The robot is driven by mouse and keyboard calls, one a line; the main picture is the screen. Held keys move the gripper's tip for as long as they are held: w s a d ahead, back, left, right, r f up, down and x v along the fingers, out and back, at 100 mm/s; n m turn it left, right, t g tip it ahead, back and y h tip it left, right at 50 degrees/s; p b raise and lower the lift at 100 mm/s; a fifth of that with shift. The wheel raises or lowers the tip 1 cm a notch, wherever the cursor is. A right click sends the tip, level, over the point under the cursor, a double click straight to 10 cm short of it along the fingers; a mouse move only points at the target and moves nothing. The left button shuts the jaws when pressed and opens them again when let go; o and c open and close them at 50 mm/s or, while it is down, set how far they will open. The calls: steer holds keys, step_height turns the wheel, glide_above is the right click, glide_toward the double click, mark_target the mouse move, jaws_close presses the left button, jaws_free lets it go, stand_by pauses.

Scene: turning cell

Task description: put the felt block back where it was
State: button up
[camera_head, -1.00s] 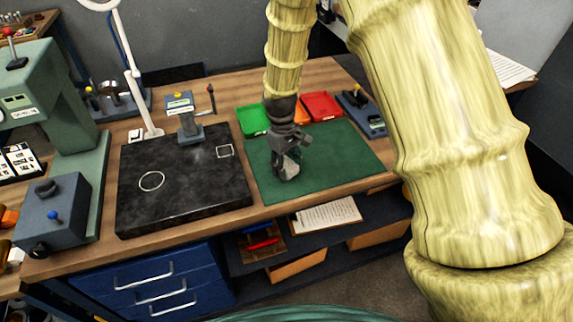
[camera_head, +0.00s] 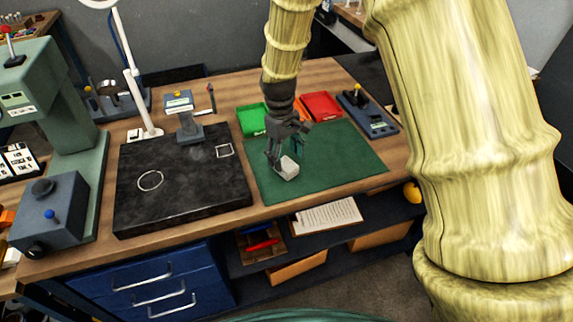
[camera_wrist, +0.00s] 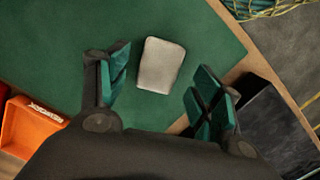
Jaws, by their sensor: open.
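The felt block is a pale grey, rounded block (camera_head: 289,168) on the green mat (camera_head: 340,160), near the mat's left-front part. In the wrist view the felt block (camera_wrist: 161,65) lies ahead of and between my fingers, with a gap on each side. My gripper (camera_head: 283,156) is open just above and behind the block, pointing down. Its two teal-padded fingers (camera_wrist: 162,90) are spread and hold nothing. On the black plate (camera_head: 185,195) a white square outline (camera_head: 224,151) and a white circle outline (camera_head: 151,181) are both empty.
Green (camera_head: 251,119) and red (camera_head: 322,106) trays stand behind the mat. A gauge stand (camera_head: 188,125) stands at the plate's back edge. A green machine (camera_head: 60,130) is at left. The mat's right side is clear.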

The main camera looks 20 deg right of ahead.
mark_target(284, 162)
step_height(284, 162, up, 8)
steer(key=b, duration=0.2)
steer(key=shift+w+a, duration=0.2)
steer(key=shift+w, duration=0.25)
